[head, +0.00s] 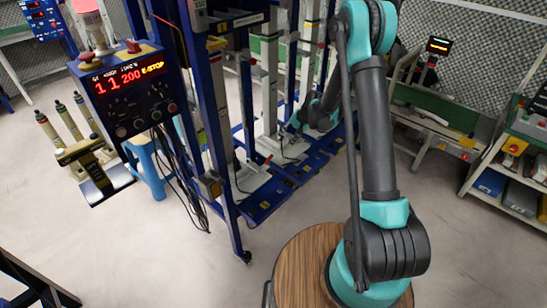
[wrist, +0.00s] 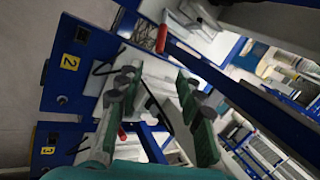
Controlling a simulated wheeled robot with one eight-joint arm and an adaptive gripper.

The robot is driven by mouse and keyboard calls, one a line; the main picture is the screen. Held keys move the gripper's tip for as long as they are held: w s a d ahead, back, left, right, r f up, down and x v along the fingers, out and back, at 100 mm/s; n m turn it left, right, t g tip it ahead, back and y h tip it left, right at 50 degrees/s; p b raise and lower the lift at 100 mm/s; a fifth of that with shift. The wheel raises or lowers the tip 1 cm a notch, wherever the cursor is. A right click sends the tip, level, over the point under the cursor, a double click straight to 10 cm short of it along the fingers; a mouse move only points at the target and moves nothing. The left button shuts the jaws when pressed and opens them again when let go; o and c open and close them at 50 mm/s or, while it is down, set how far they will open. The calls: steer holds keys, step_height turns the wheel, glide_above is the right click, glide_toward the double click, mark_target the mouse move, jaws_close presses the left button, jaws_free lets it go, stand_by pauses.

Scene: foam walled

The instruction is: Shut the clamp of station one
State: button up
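In the wrist view my gripper (wrist: 157,82) has its two green-padded fingers apart, and nothing is clearly held between them. A blue plate with a yellow number 2 label (wrist: 70,62) is at the left. Below it is another blue plate with a yellow label (wrist: 48,139), its number too small to read surely. A red handle tip (wrist: 122,133) shows beside the left finger, near the lower plate. Another red handle (wrist: 162,38) stands farther up, beyond the fingertips. The clamp bodies are partly hidden by the fingers. In the head view my arm reaches into the blue rack (head: 222,130).
A control box (head: 130,88) with a red display hangs on the rack's left side, with cables below. A blue stool (head: 148,165) and a round wooden table top (head: 300,260) stand on the floor. Shelves (head: 505,165) stand at right. The front left floor is mostly clear.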

mark_target(272, 155)
steer(key=x, duration=1.6)
steer(key=shift+a+f, duration=0.1)
steer(key=shift+f, duration=0.15)
jaws_close()
